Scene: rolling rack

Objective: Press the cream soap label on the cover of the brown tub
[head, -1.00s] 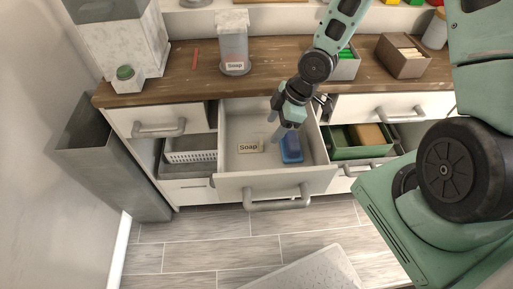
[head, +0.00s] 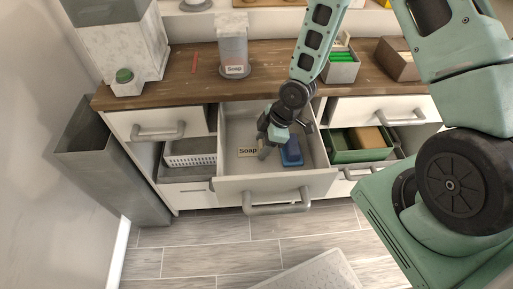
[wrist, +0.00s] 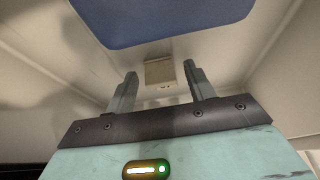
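The cream soap label (head: 246,152) lies flat on the floor of the open middle drawer, its right part hidden by my gripper. My gripper (head: 266,150) points down into this drawer at the label's right end. In the wrist view the fingers of my gripper (wrist: 158,80) are apart and empty. A small cream piece, likely the label (wrist: 159,72), shows between and beyond the fingertips. A brown box (head: 396,62) with pale contents stands on the counter at right, partly behind my arm. I cannot tell whether it is the brown tub; no cover is clear.
A blue block (head: 291,150) lies in the drawer just right of my gripper. The drawer front (head: 277,184) and side walls enclose the space. A grey container (head: 233,50) marked "Soap" stands on the counter. A green bin (head: 343,155) is in the right drawer.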

